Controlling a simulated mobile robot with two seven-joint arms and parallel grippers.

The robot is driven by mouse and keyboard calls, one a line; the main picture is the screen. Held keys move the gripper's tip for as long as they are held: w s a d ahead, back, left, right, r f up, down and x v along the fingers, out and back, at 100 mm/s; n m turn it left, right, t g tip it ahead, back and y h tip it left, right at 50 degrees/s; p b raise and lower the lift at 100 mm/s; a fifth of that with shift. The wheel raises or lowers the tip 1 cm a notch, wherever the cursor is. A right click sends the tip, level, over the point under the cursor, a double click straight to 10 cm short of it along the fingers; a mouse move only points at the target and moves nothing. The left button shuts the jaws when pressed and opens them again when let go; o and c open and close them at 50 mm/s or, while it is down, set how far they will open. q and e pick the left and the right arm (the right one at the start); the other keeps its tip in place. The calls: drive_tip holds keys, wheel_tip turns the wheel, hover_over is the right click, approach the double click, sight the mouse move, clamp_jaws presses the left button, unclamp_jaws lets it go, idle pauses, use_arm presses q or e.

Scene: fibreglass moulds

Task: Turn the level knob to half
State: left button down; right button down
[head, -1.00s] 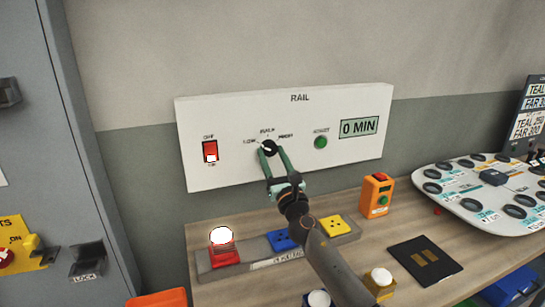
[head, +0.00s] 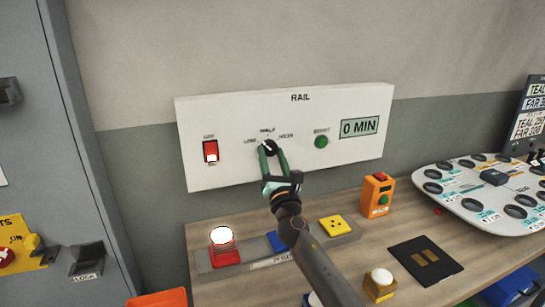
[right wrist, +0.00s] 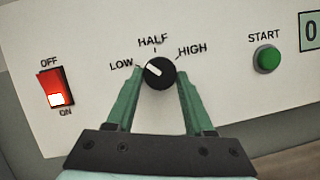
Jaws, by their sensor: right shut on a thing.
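The level knob (right wrist: 160,74) is black with a white pointer line and sits on the white RAIL panel (head: 230,118). In the right wrist view its pointer aims left and slightly up, toward the LOW mark. HALF is printed above the knob and HIGH to its upper right. My right gripper (right wrist: 157,82) has its green fingers on both sides of the knob and is shut on it. In the head view the knob (head: 269,147) shows between the fingertips. My left gripper is not in view.
A lit red OFF/ON switch (right wrist: 56,88) is left of the knob, set to ON. A green START button (right wrist: 267,58) and a "0 MIN" display (head: 359,127) are to the right.

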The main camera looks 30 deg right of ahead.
drive_tip(key=m, duration=0.1)
drive_tip(key=m+g+h, duration=0.1)
drive_tip(key=m, duration=0.1)
drive_tip(key=m+h, duration=0.1)
drive_tip(key=m, duration=0.1)
drive_tip(key=shift+a+r+g, duration=0.15)
drive_tip(key=shift+a+g, duration=0.1)
drive_tip(key=shift+g, duration=0.15)
drive_tip(key=shift+w+a+r+m+g+h+p, duration=0.1)
drive_tip(key=shift+m+g+h+p, duration=0.35)
drive_tip(key=shift+m, duration=1.05)
drive_tip(key=shift+m+g+h+p, duration=0.35)
drive_tip(key=shift+m+g+p, duration=0.15)
drive_tip(key=shift+m, duration=1)
drive_tip(key=shift+c, duration=1.4)
unclamp_jaws()
drive_tip(key=b+v, duration=0.1)
drive_tip(key=v, duration=1.1)
drive_tip(key=shift+s+a+r+b, duration=0.15)
drive_tip(key=shift+s+b, duration=0.15)
